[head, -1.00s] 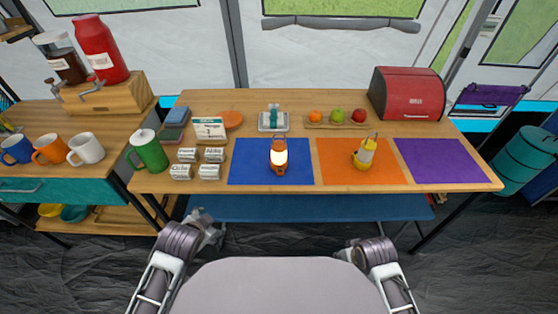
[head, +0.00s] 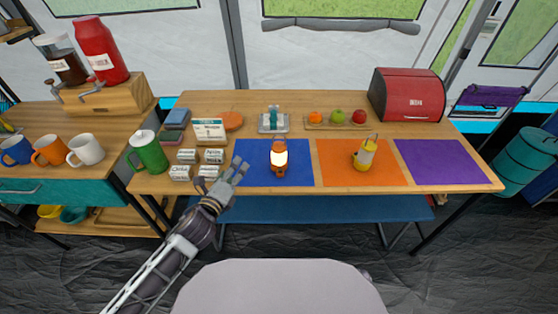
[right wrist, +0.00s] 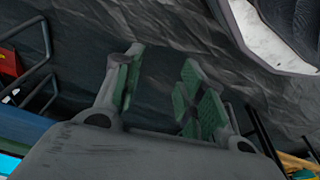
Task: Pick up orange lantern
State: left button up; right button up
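The orange lantern (head: 279,172) stands upright on the blue mat (head: 252,178), its lamp glowing white and its base orange. My left gripper (head: 238,170) is raised to the table's front edge, at the left part of the blue mat, left of the lantern and apart from it. Its fingers look spread, with nothing between them. My right gripper is below the head view; in the right wrist view (right wrist: 158,90) its two green-padded fingers are apart and empty, with dark ground cloth behind.
A yellow lantern (head: 364,155) stands on the orange mat (head: 335,176). The purple mat (head: 440,160) is bare. Small labelled boxes (head: 182,172) and a green pitcher (head: 147,152) stand left of the blue mat. A fruit tray (head: 320,126) and red bread box (head: 407,94) are behind.

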aim_at(275, 152)
pick_arm(q)
jog(key=d+m+h, duration=0.1)
jog(key=m+h, duration=0.1)
jog(key=m, duration=0.2)
jog(key=d+m+h, duration=0.2)
jog(key=m, duration=0.3)
jog(key=d+m+g+h, duration=0.1)
jog(key=d+m+h, duration=0.1)
jog(key=m, duration=0.2)
jog(key=shift+s+d+r+m, duration=0.1)
jog(key=shift+d+r+m, duration=0.05)
jog(key=shift+r+m, duration=0.2)
jog(key=shift+s+d+f+m+g+h, duration=0.15)
jog(key=shift+m+h, duration=0.15)
jog(key=shift+m, duration=0.2)
jog(key=shift+s+d+r+m+g+h, duration=0.15)
jog(key=shift+m+h, duration=0.15)
jog(key=shift+m, duration=0.15)
pick_arm(e)
jog(key=s+f, duration=0.5)
jog(key=f, duration=0.5)
jog(key=shift+d, duration=0.4)
pick_arm(q)
jog(key=shift+w+f, duration=0.1)
jog(key=shift+w, duration=0.05)
